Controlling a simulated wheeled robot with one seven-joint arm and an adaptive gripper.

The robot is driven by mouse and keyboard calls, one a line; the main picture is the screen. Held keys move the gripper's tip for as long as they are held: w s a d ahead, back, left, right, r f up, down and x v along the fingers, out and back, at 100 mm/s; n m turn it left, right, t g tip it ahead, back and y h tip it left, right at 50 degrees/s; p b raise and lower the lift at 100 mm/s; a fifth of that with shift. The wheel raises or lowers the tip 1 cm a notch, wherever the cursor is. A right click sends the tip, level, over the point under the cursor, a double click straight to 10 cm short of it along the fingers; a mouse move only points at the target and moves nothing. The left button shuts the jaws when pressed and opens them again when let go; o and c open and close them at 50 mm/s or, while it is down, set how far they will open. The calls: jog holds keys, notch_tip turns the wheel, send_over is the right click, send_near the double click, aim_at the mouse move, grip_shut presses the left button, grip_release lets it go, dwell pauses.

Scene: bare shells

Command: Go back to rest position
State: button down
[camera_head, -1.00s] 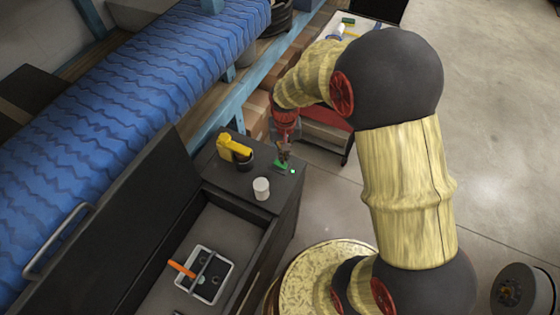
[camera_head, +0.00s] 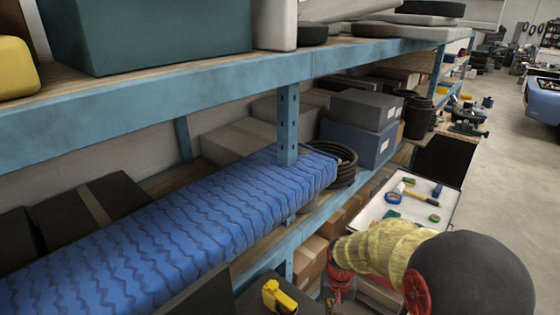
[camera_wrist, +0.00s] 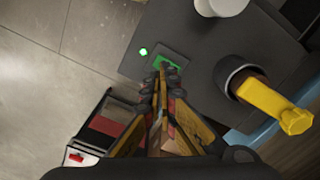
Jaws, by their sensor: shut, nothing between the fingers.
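My gripper (camera_wrist: 160,85) is shut and empty in the wrist view, its fingers together and pointing at the dark cabinet top (camera_wrist: 205,55). The fingertips appear just short of a small green piece (camera_wrist: 168,61) on a grey plate there; I cannot tell whether they touch it. A green light (camera_wrist: 143,51) glows beside the plate. In the head view my arm's lower end shows at the bottom edge, and the fingertips are not clear there.
A yellow tool (camera_wrist: 275,105) stands in a dark round holder (camera_wrist: 238,75). A white cylinder (camera_wrist: 220,5) stands nearby. Blue shelving (camera_head: 150,88) with a blue ridged roll (camera_head: 170,235) runs along the left. A tray (camera_head: 447,205) with small tools lies beyond my arm. Floor is open at right.

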jog(key=s+r+n+t+b, duration=0.2)
jog(key=s+r+t+b, duration=0.3)
jog(key=s+r+b, duration=0.7)
jog(key=s+r, duration=0.3)
jog(key=s, duration=0.4)
jog(key=shift+s+n+t, duration=0.15)
jog(key=shift+n+t, duration=0.15)
jog(key=shift+n, duration=0.1)
jog(key=shift+a+r, duration=0.1)
jog(key=shift+r, duration=0.05)
